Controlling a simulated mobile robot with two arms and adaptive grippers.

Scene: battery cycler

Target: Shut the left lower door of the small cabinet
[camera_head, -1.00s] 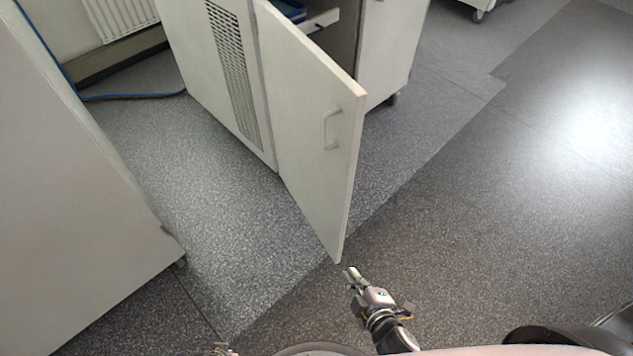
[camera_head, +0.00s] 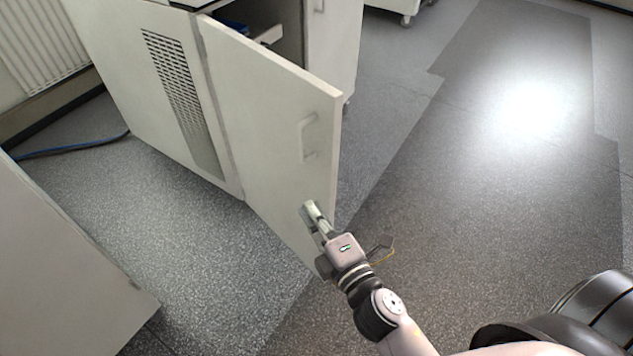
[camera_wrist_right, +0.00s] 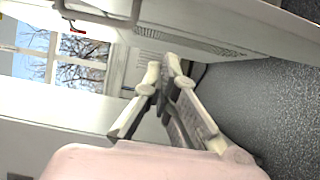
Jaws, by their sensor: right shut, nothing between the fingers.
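The left lower door (camera_head: 265,120) of the small cabinet (camera_head: 130,60) stands wide open, swung out towards me. Its pale bar handle (camera_head: 306,138) is near the free edge. My right gripper (camera_head: 308,206) is shut and empty, in front of the door's lower part, below the handle. I cannot tell whether it touches the door. In the right wrist view the closed fingertips (camera_wrist_right: 165,66) point along the door (camera_wrist_right: 210,30), whose handle (camera_wrist_right: 100,12) shows at the top. My left gripper is not in view.
The cabinet's inside is dark, with a blue item (camera_head: 235,26) in it. The cabinet's right front (camera_head: 330,45) has its own handle. A pale cabinet (camera_head: 60,270) stands at the lower left. The floor on the right is clear.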

